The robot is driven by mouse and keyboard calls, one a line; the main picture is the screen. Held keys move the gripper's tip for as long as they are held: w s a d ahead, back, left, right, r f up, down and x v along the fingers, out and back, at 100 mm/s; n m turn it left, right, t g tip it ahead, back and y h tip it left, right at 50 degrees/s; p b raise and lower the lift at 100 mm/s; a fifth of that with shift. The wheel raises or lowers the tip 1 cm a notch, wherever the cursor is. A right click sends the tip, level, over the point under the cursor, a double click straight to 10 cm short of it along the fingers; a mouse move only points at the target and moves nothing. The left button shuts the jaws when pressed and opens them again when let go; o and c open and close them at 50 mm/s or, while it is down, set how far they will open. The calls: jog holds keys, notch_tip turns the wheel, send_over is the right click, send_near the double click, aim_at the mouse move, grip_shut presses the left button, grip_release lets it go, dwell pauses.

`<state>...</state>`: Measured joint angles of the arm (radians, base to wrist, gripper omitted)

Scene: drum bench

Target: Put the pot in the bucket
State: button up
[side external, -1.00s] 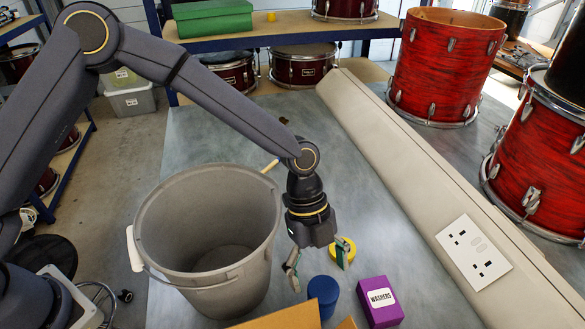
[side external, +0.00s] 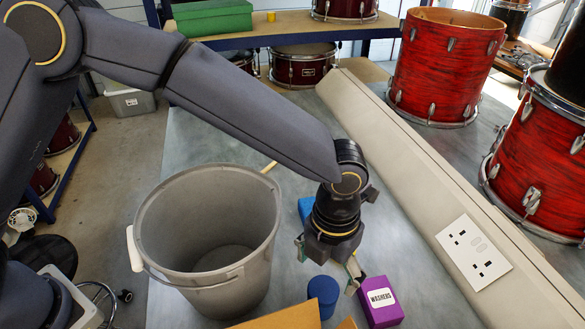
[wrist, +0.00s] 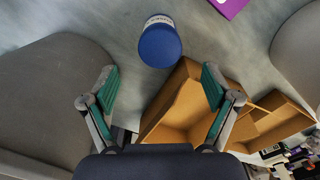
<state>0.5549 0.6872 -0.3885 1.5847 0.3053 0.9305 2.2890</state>
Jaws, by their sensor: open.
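A short blue cylinder (side external: 323,291), which looks like the pot, stands on the bench between the bucket and a purple box. In the wrist view, the blue pot (wrist: 160,44) is just beyond my fingertips, with a pale marking at its far rim. The grey bucket (side external: 258,275) stands to its left, open at the top, with a white grip on its handle. My gripper (side external: 328,268) is above and behind the pot, pointing down. In the wrist view, my gripper (wrist: 162,92) has its fingers wide apart with nothing held between them.
A purple washers box (side external: 380,301) stands right of the pot. An open cardboard box (side external: 285,318) is at the front and lies below my right finger in the wrist view. A blue item (side external: 304,209) is partly hidden behind my wrist. Beige trunking (side external: 410,170) borders the bench.

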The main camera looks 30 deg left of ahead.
aim_at(324, 288)
notch_tip(324, 288, down, 8)
jog(key=shift+s+r, duration=0.1)
jog(key=shift+r, duration=0.1)
jog(key=c, duration=1.4)
